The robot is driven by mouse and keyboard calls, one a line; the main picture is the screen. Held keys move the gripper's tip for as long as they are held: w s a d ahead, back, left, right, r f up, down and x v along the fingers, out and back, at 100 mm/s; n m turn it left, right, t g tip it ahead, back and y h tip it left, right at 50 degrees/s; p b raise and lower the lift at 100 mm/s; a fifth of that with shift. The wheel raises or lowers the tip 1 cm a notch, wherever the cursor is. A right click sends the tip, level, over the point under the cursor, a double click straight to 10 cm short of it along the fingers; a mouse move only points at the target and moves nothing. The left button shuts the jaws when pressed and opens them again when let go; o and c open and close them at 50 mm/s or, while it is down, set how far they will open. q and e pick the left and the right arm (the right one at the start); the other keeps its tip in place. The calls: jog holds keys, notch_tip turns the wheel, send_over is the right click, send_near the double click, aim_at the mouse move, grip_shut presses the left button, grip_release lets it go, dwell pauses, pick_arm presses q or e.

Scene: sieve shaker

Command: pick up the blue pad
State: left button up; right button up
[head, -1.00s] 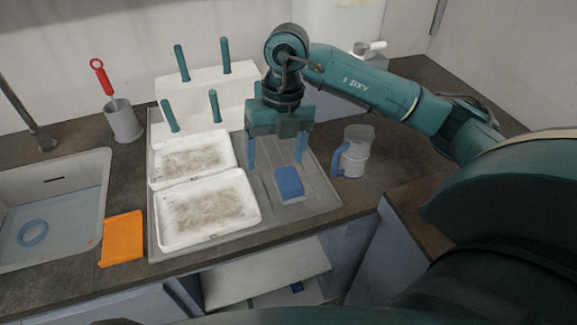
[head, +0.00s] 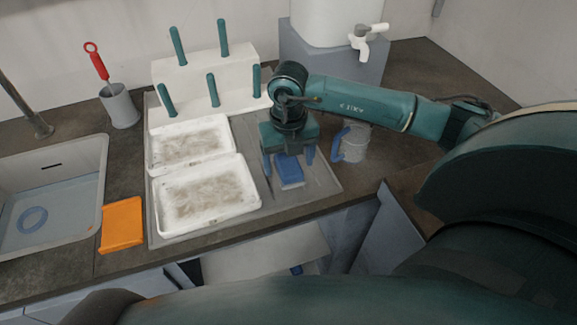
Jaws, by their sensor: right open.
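The blue pad (head: 289,172) lies on the grey mat (head: 322,193), right of the two white trays; it looks blue on top with a pale lower edge. My right gripper (head: 289,163) is low over the pad, its two blue fingers apart, one to the left and one to the right of the pad. The fingers hold nothing that I can see. The gripper body hides the far part of the pad. I cannot tell whether the fingertips touch the mat. My left gripper is not in view.
Two white trays (head: 162,228) of pale debris lie left of the pad. A jug with a blue handle (head: 354,144) stands close on the right. Behind are a white block with teal pegs (head: 190,75) and a white tank tap (head: 366,42). An orange pad (head: 122,223) and sink (head: 95,190) are left.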

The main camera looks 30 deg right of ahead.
aim_at(288, 163)
jog(key=shift+f, duration=0.85)
jog(key=shift+c, duration=0.3)
jog(key=c, duration=1)
notch_tip(288, 163, up, 10)
jog(key=shift+r, duration=0.1)
jog(key=o, duration=0.5)
jog(key=shift+c, duration=0.2)
jog(key=c, duration=0.4)
